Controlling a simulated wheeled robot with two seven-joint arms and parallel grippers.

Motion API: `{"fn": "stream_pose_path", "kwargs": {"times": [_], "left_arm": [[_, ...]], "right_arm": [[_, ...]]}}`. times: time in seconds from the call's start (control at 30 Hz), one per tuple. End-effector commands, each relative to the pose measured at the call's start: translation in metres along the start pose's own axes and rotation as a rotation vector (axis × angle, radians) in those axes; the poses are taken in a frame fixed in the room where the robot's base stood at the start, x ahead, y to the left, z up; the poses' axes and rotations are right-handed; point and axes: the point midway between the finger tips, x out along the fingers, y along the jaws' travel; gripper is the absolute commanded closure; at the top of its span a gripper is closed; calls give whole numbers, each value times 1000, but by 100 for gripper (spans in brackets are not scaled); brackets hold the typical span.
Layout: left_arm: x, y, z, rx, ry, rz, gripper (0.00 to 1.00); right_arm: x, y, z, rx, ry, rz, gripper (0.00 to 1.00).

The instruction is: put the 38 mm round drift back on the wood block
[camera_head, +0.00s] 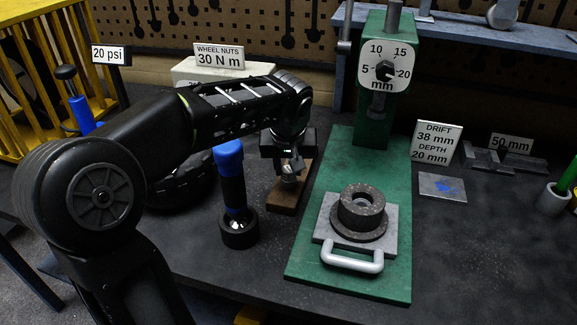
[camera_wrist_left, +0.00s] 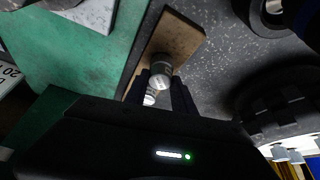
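The wood block (camera_head: 287,198) lies on the dark bench just left of the green press base. My left gripper (camera_head: 290,168) points down over it. A small shiny round metal drift (camera_head: 289,177) is between its fingers. In the left wrist view the drift (camera_wrist_left: 160,70) shows as a grey cylinder over the wood block (camera_wrist_left: 184,38), with the dark fingers (camera_wrist_left: 160,92) close against both sides. Another bright metal surface shows nearer the camera, partly hidden. I cannot tell whether the drift touches the block. My right gripper is not in view.
The green press (camera_head: 372,140) carries a grey plate with a handle (camera_head: 352,262) and a dark ring-shaped part (camera_head: 362,210). A blue-topped tool (camera_head: 231,180) stands in a black ring left of the block. A sign (camera_head: 436,143) reads drift 38 mm, depth 20 mm.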

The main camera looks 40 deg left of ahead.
Motion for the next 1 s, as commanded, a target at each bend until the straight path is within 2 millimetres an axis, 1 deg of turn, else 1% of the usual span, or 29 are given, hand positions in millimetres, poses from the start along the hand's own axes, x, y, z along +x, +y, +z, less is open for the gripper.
{"fn": "stream_pose_path", "kwargs": {"times": [0.03,0.23,0.47,0.63,0.77,0.87,1.0], "left_arm": [[0,0,0,0,0,0,65],[-1,0,0,0,0,0,49],[-1,0,0,0,0,0,49],[-7,0,-2,0,2,1,49],[-24,0,-3,-1,5,3,49],[-43,0,-2,0,5,2,49],[-73,1,-2,0,5,3,49]], "right_arm": [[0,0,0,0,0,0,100],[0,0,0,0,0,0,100],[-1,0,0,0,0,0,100],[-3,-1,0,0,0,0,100],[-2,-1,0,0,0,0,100],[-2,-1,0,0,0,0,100],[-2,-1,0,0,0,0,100]]}}
